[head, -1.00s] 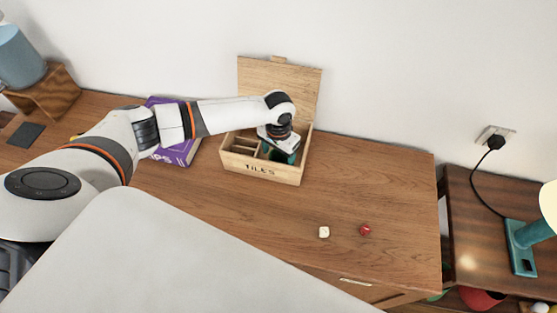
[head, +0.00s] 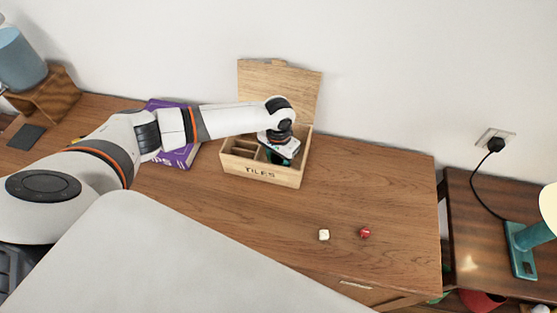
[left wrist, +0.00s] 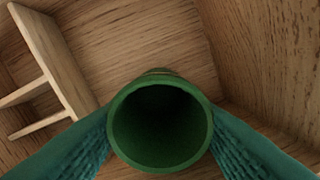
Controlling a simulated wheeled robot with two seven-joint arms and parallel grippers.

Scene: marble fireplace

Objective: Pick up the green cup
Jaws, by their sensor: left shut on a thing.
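The green cup (left wrist: 160,158) shows in the left wrist view with its round open mouth facing the camera. The two teal fingers of my left gripper (left wrist: 160,140) press on it from both sides, so the gripper is shut on the cup. In the head view my left gripper (head: 280,152) is inside the right part of the wooden box marked TILES (head: 259,173). The cup is mostly hidden there by the gripper and wrist. My right gripper is not in view.
The box lid (head: 280,90) stands open at the back, close to the wall. Wooden dividers (left wrist: 50,62) lie left of the cup. A purple book (head: 182,156) is left of the box. A white die (head: 324,235) and a red die (head: 364,233) lie in front; the right tabletop is otherwise clear.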

